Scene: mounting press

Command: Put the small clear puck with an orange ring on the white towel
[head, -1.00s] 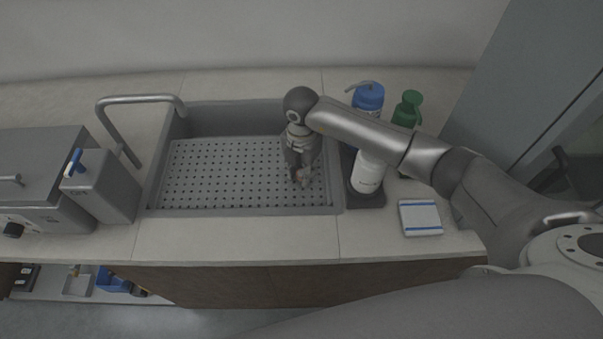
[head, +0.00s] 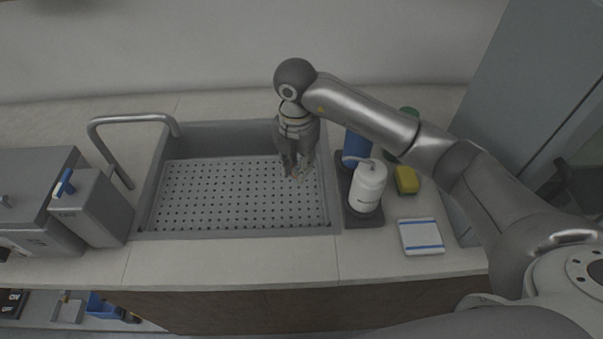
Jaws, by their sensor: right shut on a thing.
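The white towel (head: 421,236), folded with blue stripes, lies on the counter right of the sink. My right gripper (head: 297,174) points down over the right part of the sink's perforated tray. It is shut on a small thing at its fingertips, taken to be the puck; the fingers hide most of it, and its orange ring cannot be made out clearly. The gripper is apart from the towel, to its upper left. My left gripper is not in view.
The sink (head: 240,235) has a rim around its tray and a bent tap (head: 130,119) at left. The front counter is clear.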

